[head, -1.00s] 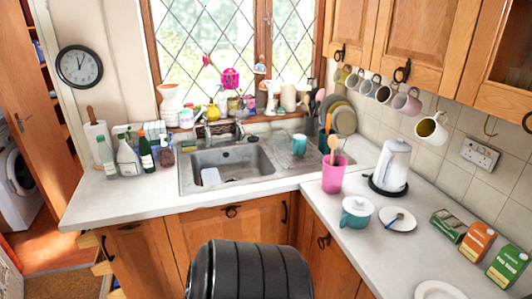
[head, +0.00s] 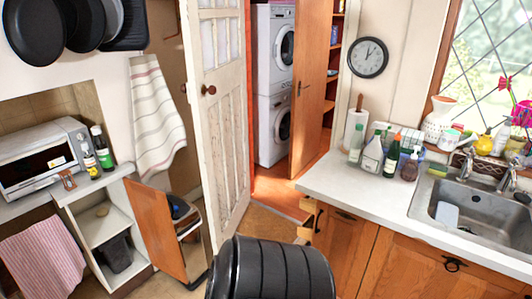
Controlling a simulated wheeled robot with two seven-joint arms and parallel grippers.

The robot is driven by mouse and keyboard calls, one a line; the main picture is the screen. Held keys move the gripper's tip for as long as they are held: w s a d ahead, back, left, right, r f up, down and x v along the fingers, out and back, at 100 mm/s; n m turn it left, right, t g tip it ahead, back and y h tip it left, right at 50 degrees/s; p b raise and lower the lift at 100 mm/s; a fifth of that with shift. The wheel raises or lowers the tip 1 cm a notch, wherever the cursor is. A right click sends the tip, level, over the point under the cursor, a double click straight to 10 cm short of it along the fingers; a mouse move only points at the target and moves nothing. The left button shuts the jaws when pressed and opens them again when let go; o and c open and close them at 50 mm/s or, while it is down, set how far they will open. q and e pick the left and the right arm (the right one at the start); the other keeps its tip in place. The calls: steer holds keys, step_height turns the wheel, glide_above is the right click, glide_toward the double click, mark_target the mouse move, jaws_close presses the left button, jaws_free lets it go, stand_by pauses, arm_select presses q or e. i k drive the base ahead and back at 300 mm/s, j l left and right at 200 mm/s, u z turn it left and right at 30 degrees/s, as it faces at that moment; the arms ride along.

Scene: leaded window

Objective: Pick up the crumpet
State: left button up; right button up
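I see nothing that I can clearly identify as the crumpet. Neither of my grippers shows in the head view.
A toaster oven (head: 40,155) and bottles (head: 101,148) stand at the left. A wooden cabinet door (head: 158,232) stands open beside the white shelf unit (head: 100,228). A panelled door (head: 218,120) is ajar. The worktop (head: 345,186) with bottles and the sink (head: 480,214) are right.

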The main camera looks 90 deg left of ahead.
mark_target(101, 212)
steer(key=u, duration=4.1)
steer(key=i+l+z, duration=0.25)
steer(key=i, duration=0.65)
steer(key=i+z, duration=0.25)
steer(key=i, duration=0.7)
steer(key=i+j+z, duration=0.15)
steer(key=i+z, duration=0.15)
steer(key=i, duration=0.6)
